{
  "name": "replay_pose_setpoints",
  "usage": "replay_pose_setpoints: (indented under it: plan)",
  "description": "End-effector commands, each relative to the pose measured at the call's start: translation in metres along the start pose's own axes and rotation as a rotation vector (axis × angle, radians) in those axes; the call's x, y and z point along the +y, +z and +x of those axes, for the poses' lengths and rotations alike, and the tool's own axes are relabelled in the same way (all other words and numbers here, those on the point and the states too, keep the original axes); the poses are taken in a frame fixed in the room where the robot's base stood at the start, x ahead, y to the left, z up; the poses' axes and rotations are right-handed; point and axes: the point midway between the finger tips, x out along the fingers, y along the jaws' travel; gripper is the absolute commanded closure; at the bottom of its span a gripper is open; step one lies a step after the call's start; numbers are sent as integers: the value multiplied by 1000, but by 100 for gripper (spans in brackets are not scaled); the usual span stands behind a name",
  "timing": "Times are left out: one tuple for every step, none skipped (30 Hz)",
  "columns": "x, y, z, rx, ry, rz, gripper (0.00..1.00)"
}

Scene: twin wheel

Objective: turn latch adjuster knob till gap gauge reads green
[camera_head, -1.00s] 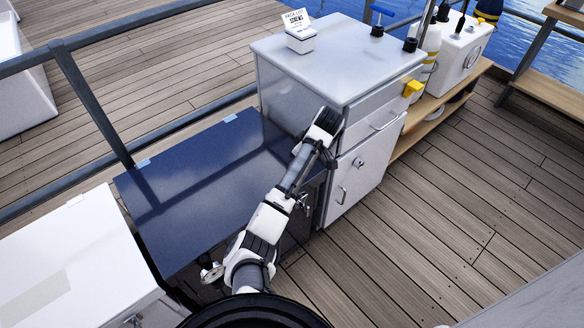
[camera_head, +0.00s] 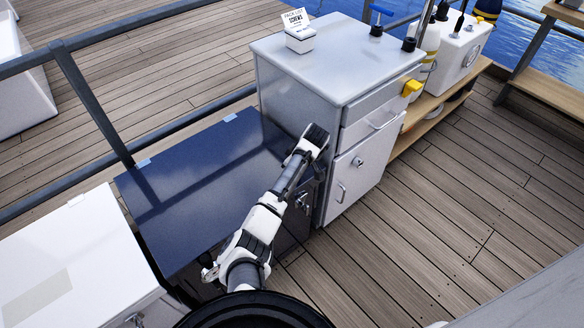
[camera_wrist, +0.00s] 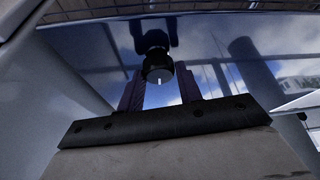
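A dark round knob (camera_wrist: 159,69) with a white mark on its face shows in the wrist view, on a dark fitting against a glossy blue surface. My gripper (camera_wrist: 160,88) is open, with one finger to the left and one to the right of the knob. I cannot tell whether either finger touches it. In the head view a metal latch (camera_head: 302,200) shows on the front of the blue-topped cabinet (camera_head: 190,190). My gripper's fingers cannot be made out there. I cannot make out a gap gauge or its colour in either view.
A grey cabinet (camera_head: 300,95) with a drawer and door stands close beside the blue-topped one. A white cabinet (camera_head: 80,235) stands at lower left. A railing (camera_head: 85,95) runs behind. The wooden deck (camera_head: 440,230) at right is clear.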

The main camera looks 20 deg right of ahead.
Motion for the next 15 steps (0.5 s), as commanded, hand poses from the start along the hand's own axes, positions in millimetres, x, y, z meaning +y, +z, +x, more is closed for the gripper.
replay_pose_setpoints:
  plan:
    - [0,0,0,0,0,0,72]
    - [0,0,0,0,0,0,76]
    - [0,0,0,0,0,0,81]
    - [0,0,0,0,0,0,85]
    - [0,0,0,0,0,0,89]
    - [0,0,0,0,0,0,89]
    - [0,0,0,0,0,1,89]
    - [0,0,0,-1,0,2,89]
    - [0,0,0,-1,1,4,89]
    - [0,0,0,-1,2,6,89]
    - [0,0,0,-1,4,10,89]
    - [0,1,0,-2,6,18,89]
    - [-1,1,0,-3,9,25,89]
    - [-1,1,0,-3,13,32,89]
    - [-1,1,-1,-4,18,46,89]
